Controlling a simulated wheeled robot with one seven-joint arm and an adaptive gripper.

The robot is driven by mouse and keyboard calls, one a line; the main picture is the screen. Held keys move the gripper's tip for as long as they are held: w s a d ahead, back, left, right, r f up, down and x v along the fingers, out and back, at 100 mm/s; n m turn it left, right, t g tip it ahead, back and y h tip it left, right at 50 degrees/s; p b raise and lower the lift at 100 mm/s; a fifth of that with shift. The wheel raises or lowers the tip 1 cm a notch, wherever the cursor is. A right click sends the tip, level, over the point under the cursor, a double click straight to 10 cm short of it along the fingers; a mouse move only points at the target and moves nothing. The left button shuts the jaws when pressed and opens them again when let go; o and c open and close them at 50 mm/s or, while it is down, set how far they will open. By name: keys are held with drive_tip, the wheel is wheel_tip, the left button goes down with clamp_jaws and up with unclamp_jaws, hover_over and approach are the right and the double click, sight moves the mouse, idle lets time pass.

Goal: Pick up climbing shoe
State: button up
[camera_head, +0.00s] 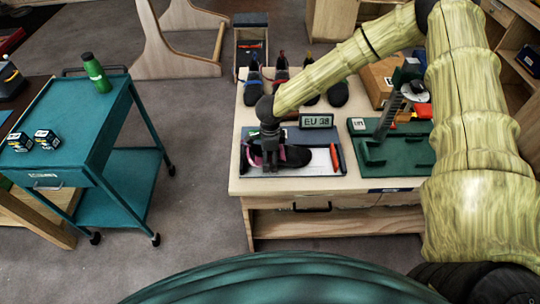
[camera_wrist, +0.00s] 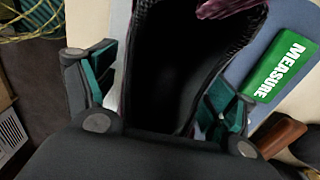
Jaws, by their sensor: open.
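A dark climbing shoe with pink parts (camera_head: 294,157) lies on a grey-blue measuring mat (camera_head: 322,137) on the bench. My gripper (camera_head: 268,162) is over the left part of this shoe, pointing down. In the wrist view the shoe's dark body (camera_wrist: 170,75) fills the space between my open fingers (camera_wrist: 160,85), with a pink part at the top edge. One teal-padded finger is on each side of it. I cannot tell whether either pad touches the shoe. Several other shoes (camera_head: 338,93) stand in a row at the back of the bench.
An "EU 38" sign (camera_head: 316,121) and an orange-red pen-like item (camera_head: 334,158) are close to the shoe. A green "MEASURE" label (camera_wrist: 286,62) lies right of my fingers. A green tray with a stand (camera_head: 402,157) is to the right. A teal cart (camera_head: 92,130) stands left, across free floor.

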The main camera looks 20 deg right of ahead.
drive_tip(key=shift+c, duration=0.3)
drive_tip(key=c, duration=1.3)
drive_tip(key=shift+r, duration=0.1)
drive_tip(key=shift+r+b, duration=1.5)
drive_tip(key=shift+r, duration=3.45)
